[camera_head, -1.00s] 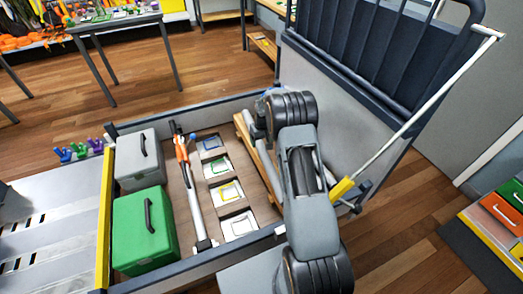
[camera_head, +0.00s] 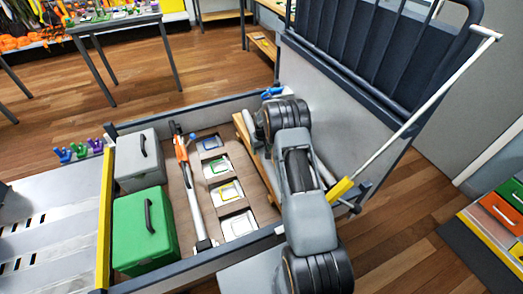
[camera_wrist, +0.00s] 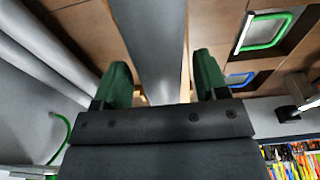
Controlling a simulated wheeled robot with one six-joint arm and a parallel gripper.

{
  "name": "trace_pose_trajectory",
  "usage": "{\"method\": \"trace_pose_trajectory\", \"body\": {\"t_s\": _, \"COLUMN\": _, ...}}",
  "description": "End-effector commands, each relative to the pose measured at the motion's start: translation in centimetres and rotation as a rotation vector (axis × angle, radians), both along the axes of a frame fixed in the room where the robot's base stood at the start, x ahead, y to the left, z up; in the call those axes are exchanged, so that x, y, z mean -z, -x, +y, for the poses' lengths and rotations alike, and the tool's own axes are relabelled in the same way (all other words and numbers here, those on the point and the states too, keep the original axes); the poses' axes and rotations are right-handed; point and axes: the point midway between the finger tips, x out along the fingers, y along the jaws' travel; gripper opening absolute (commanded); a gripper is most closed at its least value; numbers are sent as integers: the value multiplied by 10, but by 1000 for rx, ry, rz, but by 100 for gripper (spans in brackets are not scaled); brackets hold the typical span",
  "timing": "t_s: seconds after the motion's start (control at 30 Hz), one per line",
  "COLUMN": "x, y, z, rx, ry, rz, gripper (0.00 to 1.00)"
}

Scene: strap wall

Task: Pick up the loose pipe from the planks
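The loose pipe (camera_wrist: 158,45) is a smooth grey tube running down the middle of the wrist view. My gripper (camera_wrist: 163,82) has its two green-padded fingers on either side of the pipe, with narrow gaps showing, so it looks open around it. Whether the fingers reach fully past the pipe's sides I cannot tell. The pale wooden planks (camera_head: 244,135) lie along the right side of the bed in the head view. There, my arm hides the gripper and most of the pipe.
More grey pipes (camera_wrist: 40,50) run at the left of the wrist view. The bed holds a green box (camera_head: 143,240), a grey box (camera_head: 136,165), a long orange-and-grey tool (camera_head: 190,190) and several framed recesses. A panel with dark bars (camera_head: 370,50) rises at the right. A yellow-ended strut (camera_head: 342,187) stands close to my arm.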

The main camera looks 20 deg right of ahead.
Motion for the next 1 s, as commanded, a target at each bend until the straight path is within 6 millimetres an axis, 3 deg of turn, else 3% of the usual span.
{"method": "trace_pose_trajectory", "body": {"t_s": 0.07, "x": 0, "y": 0, "z": 0, "rx": 0, "ry": 0, "rz": 0, "gripper": 59}}
{"method": "trace_pose_trajectory", "body": {"t_s": 0.53, "x": 0, "y": 0, "z": 0, "rx": 0, "ry": 0, "rz": 0, "gripper": 14}}
{"method": "trace_pose_trajectory", "body": {"t_s": 0.87, "x": -3, "y": 0, "z": 0, "rx": 0, "ry": 0, "rz": -1, "gripper": 14}}
{"method": "trace_pose_trajectory", "body": {"t_s": 1.0, "x": -12, "y": -1, "z": 0, "rx": 0, "ry": 1, "rz": -2, "gripper": 14}}
